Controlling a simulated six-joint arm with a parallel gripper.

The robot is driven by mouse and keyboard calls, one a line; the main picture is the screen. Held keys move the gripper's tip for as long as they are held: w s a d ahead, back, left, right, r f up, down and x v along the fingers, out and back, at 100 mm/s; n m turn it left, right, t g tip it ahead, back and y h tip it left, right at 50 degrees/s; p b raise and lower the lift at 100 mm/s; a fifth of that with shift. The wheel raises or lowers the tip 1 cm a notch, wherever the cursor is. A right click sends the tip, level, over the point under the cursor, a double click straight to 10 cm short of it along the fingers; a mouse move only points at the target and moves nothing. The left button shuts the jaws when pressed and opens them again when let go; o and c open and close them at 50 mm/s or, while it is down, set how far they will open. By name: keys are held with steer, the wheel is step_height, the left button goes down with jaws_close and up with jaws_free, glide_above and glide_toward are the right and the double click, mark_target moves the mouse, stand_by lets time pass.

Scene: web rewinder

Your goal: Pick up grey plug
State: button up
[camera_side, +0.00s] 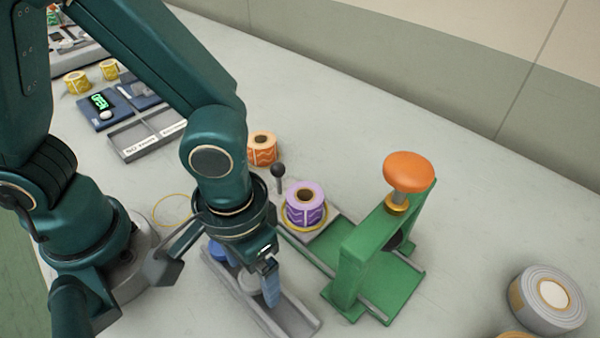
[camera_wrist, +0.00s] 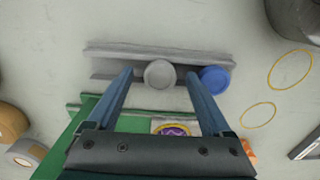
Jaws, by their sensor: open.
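The grey plug (camera_wrist: 160,73) is a round, light grey piece lying in a grey channel rail (camera_wrist: 205,56), between my fingers in the wrist view. In the side view the plug (camera_side: 251,284) is partly hidden by my gripper. A blue plug (camera_wrist: 214,79) sits beside it in the same rail, and it also shows in the side view (camera_side: 217,250). My gripper (camera_wrist: 158,76) is open, its two blue fingers on either side of the grey plug. In the side view my gripper (camera_side: 268,285) is low over the rail. I cannot tell whether the fingers touch the plug.
A green press (camera_side: 362,255) with an orange knob (camera_side: 408,172) stands right of the rail. A purple roll (camera_side: 306,205) sits on its slide. An orange roll (camera_side: 262,149) is behind, and a large grey roll (camera_side: 548,299) is at the right. Bare table lies beyond the press.

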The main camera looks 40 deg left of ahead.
jaws_close()
steer(key=shift+r, duration=0.15)
steer(key=shift+r, duration=0.5)
step_height(320, 180, up, 3)
steer(key=shift+w+a+r, duration=0.15)
steer(key=w+a+r, duration=0.4)
steer(key=a+r, duration=0.2)
steer(key=a, duration=0.4)
steer(key=shift+a+r, duration=0.25)
